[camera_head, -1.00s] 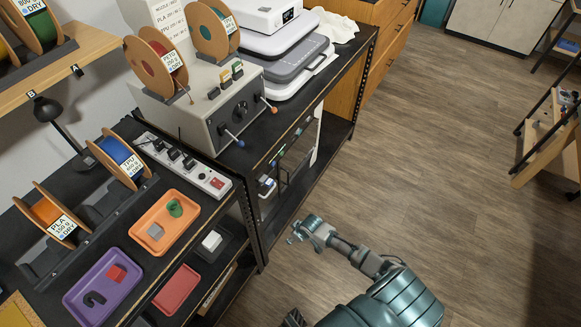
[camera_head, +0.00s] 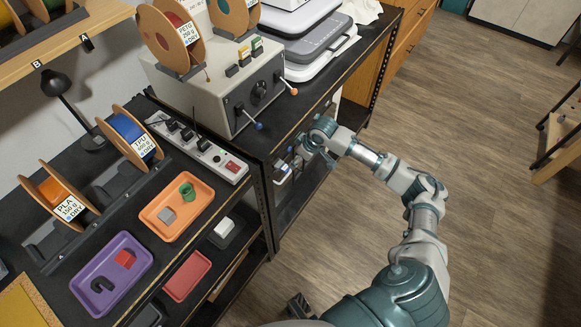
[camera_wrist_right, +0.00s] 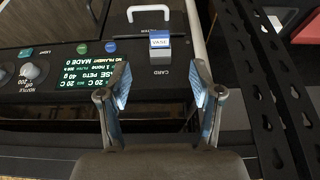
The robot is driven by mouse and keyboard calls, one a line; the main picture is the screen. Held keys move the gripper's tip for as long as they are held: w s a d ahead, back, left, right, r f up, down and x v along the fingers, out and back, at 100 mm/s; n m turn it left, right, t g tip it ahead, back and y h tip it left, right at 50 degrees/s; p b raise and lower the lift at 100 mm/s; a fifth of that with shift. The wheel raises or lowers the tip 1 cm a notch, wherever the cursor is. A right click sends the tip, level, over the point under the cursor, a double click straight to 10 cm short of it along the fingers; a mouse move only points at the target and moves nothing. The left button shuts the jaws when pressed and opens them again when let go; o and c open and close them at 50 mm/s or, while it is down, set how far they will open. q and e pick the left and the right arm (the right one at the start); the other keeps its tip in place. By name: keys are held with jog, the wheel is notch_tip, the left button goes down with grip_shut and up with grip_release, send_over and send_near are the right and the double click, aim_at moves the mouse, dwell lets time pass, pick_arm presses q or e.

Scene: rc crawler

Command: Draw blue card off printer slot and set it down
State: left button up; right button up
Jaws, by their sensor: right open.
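The blue card (camera_wrist_right: 160,42), with a white label reading VASE, stands in the slot of the printer's dark front panel (camera_wrist_right: 60,82), above the word CARD. My right gripper (camera_wrist_right: 160,90) is open in the wrist view. Its two fingers are spread in front of the panel, one to each side of the card's line, with nothing between them. In the head view my right gripper (camera_head: 312,146) is at the front of the bench's lower bay, where the card is too small to make out surely. A dark part at the bottom edge may be my left gripper (camera_head: 299,305); its fingers are unclear.
An orange tray (camera_head: 150,222), a purple tray (camera_head: 82,274) and a red tray (camera_head: 187,276) lie left of the bay. A grey control box (camera_head: 205,92) stands on the bench above. A black perforated post (camera_wrist_right: 262,120) rises right of my gripper in the wrist view.

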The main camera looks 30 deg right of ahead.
aim_at(289, 169)
pick_arm(q)
notch_tip(289, 169, up, 7)
jog(key=b, duration=0.2)
jog(key=shift+s+r, duration=0.2)
jog(key=shift+s, duration=0.1)
pick_arm(e)
jog(key=x, duration=1)
jog(key=shift+w+d+f, duration=0.1)
jog(key=shift+f, duration=0.05)
pick_arm(q)
jog(key=shift+a, duration=0.1)
pick_arm(e)
jog(key=c, duration=1.2)
pick_arm(q)
jog(key=shift+r, duration=0.1)
jog(key=shift+t, duration=0.3)
jog(key=shift+w+r+p, duration=0.2)
jog(key=shift+r+p, duration=0.65)
jog(key=shift+r, duration=0.15)
jog(key=shift+w+r+p, duration=0.2)
jog(key=shift+r+p, duration=0.65)
jog(key=shift+r, duration=0.15)
pick_arm(e)
jog(key=shift+s+d, duration=0.35)
jog(key=shift+s, duration=0.5)
jog(key=shift+s+d, duration=0.35)
jog(key=shift+s, duration=0.5)
